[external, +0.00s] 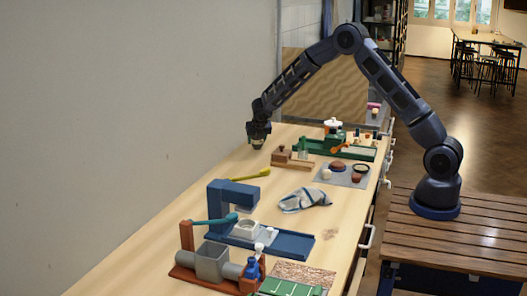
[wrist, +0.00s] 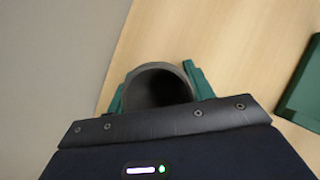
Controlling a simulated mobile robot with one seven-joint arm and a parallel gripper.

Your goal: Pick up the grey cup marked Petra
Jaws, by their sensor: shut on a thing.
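A grey cup (wrist: 186,84) shows in the wrist view with its dark, round mouth facing the camera. My gripper (wrist: 155,88) has one green finger on each side of the cup and is shut on it. No Petra mark can be seen on the part of the cup in view. In the external view my gripper (external: 258,140) is at the far left end of the bench, low over the wood. The cup is too small there to make out clearly, and I cannot tell whether it touches the bench.
The wooden bench (external: 165,243) runs along the wall. A green tray (external: 310,144) with several items is right of my gripper. A grey mat (external: 330,178), a crumpled cloth (external: 304,200) and a blue press-like device (external: 238,193) stand nearer the camera. Bare wood lies around the gripper.

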